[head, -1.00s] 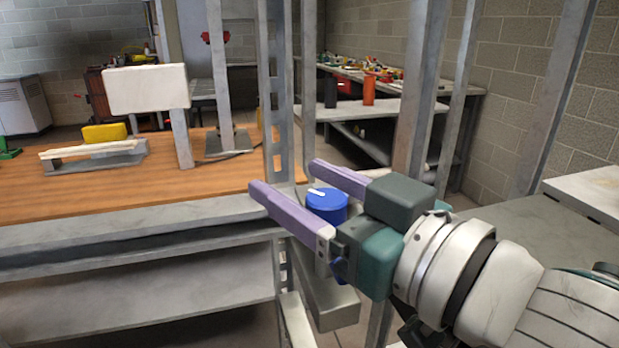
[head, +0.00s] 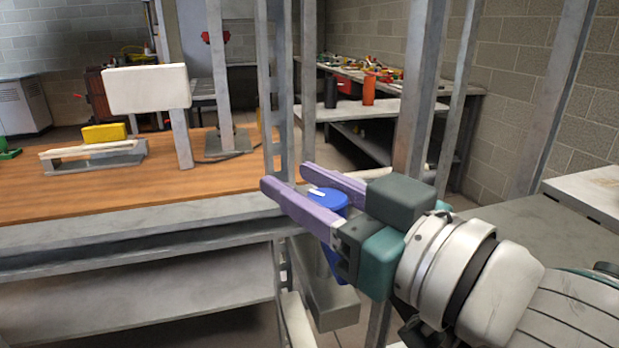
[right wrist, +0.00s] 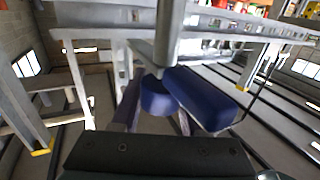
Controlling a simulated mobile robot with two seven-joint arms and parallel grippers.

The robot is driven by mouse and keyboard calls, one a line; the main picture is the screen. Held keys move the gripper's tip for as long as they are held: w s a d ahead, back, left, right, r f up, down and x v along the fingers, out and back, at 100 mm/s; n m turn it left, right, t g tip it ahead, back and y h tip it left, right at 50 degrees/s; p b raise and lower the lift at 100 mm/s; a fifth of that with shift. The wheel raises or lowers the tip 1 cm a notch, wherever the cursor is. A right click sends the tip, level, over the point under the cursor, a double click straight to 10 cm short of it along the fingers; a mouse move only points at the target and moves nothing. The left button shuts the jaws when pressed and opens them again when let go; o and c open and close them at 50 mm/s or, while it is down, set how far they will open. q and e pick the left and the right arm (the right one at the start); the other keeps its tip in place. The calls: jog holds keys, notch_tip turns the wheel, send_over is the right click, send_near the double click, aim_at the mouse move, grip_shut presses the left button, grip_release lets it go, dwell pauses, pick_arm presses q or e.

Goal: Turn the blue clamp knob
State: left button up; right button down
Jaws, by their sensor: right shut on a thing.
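The blue clamp knob (head: 328,199) has a white mark on its top and sits by the metal frame at the right end of the workbench. My right gripper (head: 283,177), with purple fingers, is shut on the knob, one finger on each side of it. In the right wrist view the knob (right wrist: 158,97) shows between the fingers, and the near finger hides part of it in the head view. A grey metal block (head: 330,305) is below the knob. My left gripper is not in view.
The wooden workbench (head: 120,190) holds a white panel on a post and a yellow block (head: 104,133). Upright metal posts (head: 418,95) stand close behind and beside my right gripper. A back shelf (head: 400,103) holds black and orange bottles.

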jog(key=shift+y, duration=0.3)
jog(key=n+g+y, duration=0.1)
jog(key=n+g, duration=0.1)
jog(key=shift+s+a+g+y, duration=0.1)
jog(key=shift+g+y, duration=0.2)
jog(key=shift+y, duration=0.1)
jog(key=shift+s+a+n+g+y, duration=0.1)
jog(key=shift+n+g+y, duration=0.2)
jog(key=shift+n+g, duration=0.25)
jog(key=n+g+y+b, duration=0.1)
jog(key=n+g+b, duration=0.1)
jog(key=g+b, duration=0.1)
jog(key=s+n+g+y+b, duration=0.1)
jog(key=n+g+b, duration=0.2)
jog(key=g, duration=0.1)
jog(key=s+n+g+y+b, duration=0.1)
jog(key=n+g+b, duration=0.1)
jog(key=g+b, duration=0.1)
jog(key=shift+a+n+g, duration=0.3)
jog(key=shift+n+g, duration=0.05)
jog(key=shift+g, duration=0.4)
jog(key=shift+s, duration=0.1)
jog(key=shift+c, duration=2.1)
grip_release()
